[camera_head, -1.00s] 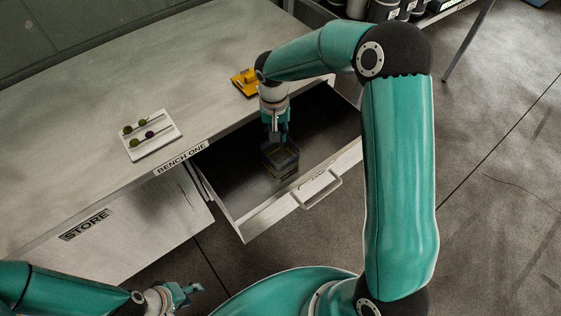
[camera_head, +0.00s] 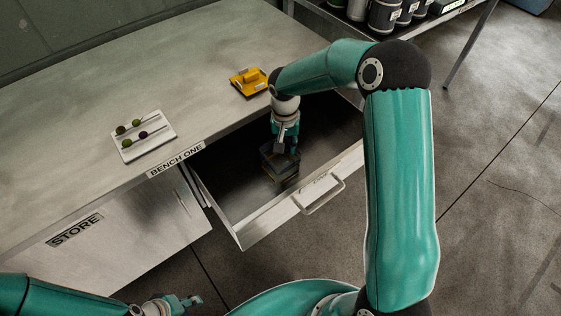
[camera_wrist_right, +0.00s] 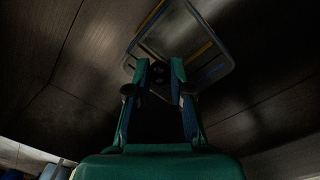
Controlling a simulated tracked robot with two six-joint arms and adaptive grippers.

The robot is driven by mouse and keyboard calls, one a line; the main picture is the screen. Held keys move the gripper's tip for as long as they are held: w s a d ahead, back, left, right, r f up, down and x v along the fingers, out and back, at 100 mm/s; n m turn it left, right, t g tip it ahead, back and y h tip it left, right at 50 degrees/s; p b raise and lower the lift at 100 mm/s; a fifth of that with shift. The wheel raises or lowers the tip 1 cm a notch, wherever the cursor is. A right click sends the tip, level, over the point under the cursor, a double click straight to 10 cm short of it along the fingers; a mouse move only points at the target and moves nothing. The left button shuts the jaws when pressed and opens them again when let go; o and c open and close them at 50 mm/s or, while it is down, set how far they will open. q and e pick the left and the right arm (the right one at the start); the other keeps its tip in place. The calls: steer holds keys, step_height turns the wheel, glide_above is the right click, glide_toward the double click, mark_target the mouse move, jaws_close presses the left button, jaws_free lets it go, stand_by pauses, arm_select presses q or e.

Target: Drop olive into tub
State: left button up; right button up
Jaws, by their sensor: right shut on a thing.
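The tub (camera_head: 284,176), a small clear box with a dark rim, sits inside the open drawer. It also shows in the right wrist view (camera_wrist_right: 212,72), just past the fingertips, with blue and yellow edges. My right gripper (camera_head: 281,150) points down into the drawer above the tub, partly covering it. In the right wrist view its fingers (camera_wrist_right: 159,70) are shut on a small dark olive (camera_wrist_right: 158,73), hard to make out in shadow. More olives (camera_head: 136,122), green and purple, lie on a white tray on the bench. My left gripper (camera_head: 190,301) is low at the bottom edge, too small to read.
The open drawer (camera_head: 240,213) has a handle (camera_head: 323,197) on its front and walls around my right gripper. A yellow holder (camera_head: 249,82) stands on the bench near the drawer. Dark canisters (camera_head: 384,13) stand on a shelf at the top right. Most of the bench top is clear.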

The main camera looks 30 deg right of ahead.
steer(key=o, duration=0.8)
step_height(320, 180, up, 12)
steer(key=shift+w+a+f, duration=0.1)
steer(key=shift+w+a, duration=0.05)
stand_by(0.6)
